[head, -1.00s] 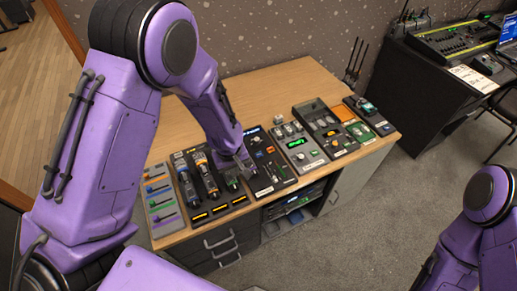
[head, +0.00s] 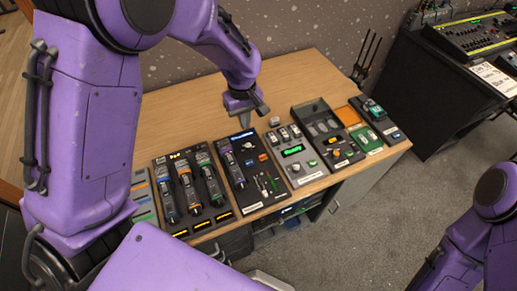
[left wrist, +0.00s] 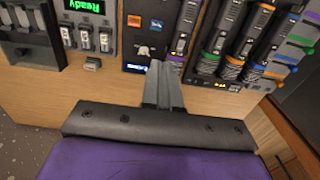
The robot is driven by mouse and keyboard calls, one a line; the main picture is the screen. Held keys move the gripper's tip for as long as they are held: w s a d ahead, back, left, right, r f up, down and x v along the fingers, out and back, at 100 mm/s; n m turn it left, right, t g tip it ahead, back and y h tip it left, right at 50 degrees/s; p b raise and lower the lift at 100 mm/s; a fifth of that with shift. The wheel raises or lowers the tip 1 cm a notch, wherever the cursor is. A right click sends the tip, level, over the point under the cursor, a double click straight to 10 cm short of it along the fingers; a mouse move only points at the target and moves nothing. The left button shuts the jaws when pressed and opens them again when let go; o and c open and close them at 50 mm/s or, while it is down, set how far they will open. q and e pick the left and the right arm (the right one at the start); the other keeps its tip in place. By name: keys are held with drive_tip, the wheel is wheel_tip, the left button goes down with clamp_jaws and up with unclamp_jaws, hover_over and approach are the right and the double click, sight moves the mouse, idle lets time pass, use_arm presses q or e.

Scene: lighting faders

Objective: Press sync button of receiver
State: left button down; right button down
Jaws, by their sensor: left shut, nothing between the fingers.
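My left gripper (head: 243,114) is shut and empty, over the bare wood at the back of the table, behind the black panel (head: 247,174) with a blue-lit label. In the left wrist view my shut fingers (left wrist: 163,75) point at the back edge of that panel (left wrist: 139,48). I cannot tell for sure which device is the receiver. A grey unit (head: 294,152) with a green display stands right of the black panel; its display (left wrist: 85,6) reads "Ready" in the left wrist view. No sync button can be made out. My right gripper is out of view.
The wooden table (head: 300,70) is clear at the back. A fader unit (head: 190,190) stands left of the black panel. A dark button box (head: 325,130) and a green board (head: 367,138) stand right. A small grey block (head: 274,121) lies behind the grey unit.

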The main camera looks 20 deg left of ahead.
use_arm(q)
drive_tip(key=b, duration=0.6)
hover_over(249, 162)
wheel_tip(249, 162, down, 7)
drive_tip(key=shift+w+d+r, duration=0.1)
drive_tip(key=shift+r, duration=0.05)
wheel_tip(249, 162, down, 14)
drive_tip(key=shift+p, duration=1.05)
